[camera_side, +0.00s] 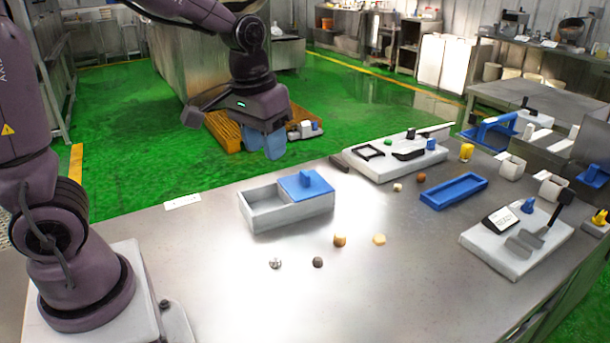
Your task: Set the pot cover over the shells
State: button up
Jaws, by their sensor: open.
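My gripper (265,145) has blue fingers pointing down. It hangs empty and open, high above the back of the table, above and behind the grey box. A blue cover with an upright handle (305,184) sits over the right part of an open grey box (285,214); it is the only clear lid I see. The left part of the box is open and looks empty. Several small rounded pieces lie on the bare table in front: a silvery one (275,263), a dark one (317,262), a brown one (340,240) and a tan one (379,239). I cannot tell which are shells.
A long blue tray (453,190) lies right of the box. A white board with black parts (395,154) is at the back, another white board with a lever (517,240) at the right. Small pieces lie near the tray.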

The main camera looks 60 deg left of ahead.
jog(key=w+a+f+n+g+y, duration=0.2)
jog(key=w+a+f+n+y, duration=0.1)
jog(key=w+a+f+n, duration=0.8)
jog(key=n+y, duration=0.1)
jog(key=n, duration=0.2)
send_near(305, 173)
jog(key=shift+t, duration=0.4)
jog(key=x, duration=1)
jog(key=shift+s+f, duration=0.25)
jog(key=shift+s, duration=0.05)
grip_shut()
